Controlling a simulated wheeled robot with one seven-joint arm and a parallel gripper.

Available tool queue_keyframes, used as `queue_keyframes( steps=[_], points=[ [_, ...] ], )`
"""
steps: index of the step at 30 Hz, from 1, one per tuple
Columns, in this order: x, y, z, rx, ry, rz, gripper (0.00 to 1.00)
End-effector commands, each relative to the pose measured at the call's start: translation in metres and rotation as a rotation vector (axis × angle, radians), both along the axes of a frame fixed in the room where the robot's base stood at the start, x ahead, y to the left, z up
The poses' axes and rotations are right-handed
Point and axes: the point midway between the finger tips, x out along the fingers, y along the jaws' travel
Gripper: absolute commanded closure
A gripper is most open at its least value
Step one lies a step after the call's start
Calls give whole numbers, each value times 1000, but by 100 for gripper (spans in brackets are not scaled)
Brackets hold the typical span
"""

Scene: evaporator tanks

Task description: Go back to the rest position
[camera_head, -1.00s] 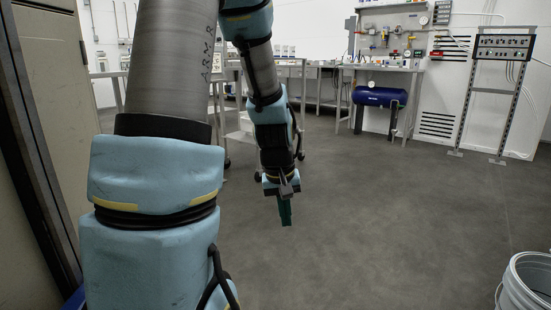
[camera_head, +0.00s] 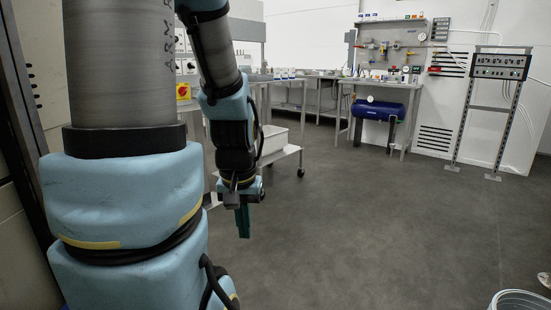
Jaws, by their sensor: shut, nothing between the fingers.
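My arm fills the left of the head view, with blue padded joints and grey links. My gripper (camera_head: 243,222) hangs from its end, pointing down, with dark green fingers. The fingers are together and nothing shows between them. It hangs in front of open floor, touching nothing that I can see.
A cart (camera_head: 285,150) with a white bin stands behind my gripper. A workbench (camera_head: 385,82) with a blue tank (camera_head: 378,110) is at the back. A rack (camera_head: 490,110) stands at the right, a bucket (camera_head: 520,301) at the lower right. The middle floor (camera_head: 370,220) is clear.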

Motion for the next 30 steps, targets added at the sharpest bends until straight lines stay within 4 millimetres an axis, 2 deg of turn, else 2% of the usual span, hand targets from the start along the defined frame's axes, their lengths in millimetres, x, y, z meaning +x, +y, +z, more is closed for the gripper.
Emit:
queue_keyframes(
  steps=[1,12,18,24,30],
  points=[
    [0,0,33,0,0,0,100],
    [0,0,146,0,0,0,100],
    [0,0,198,0,0,0,100],
    [0,0,220,0,0,0,100],
    [0,0,220,0,0,0,100]
  ],
)
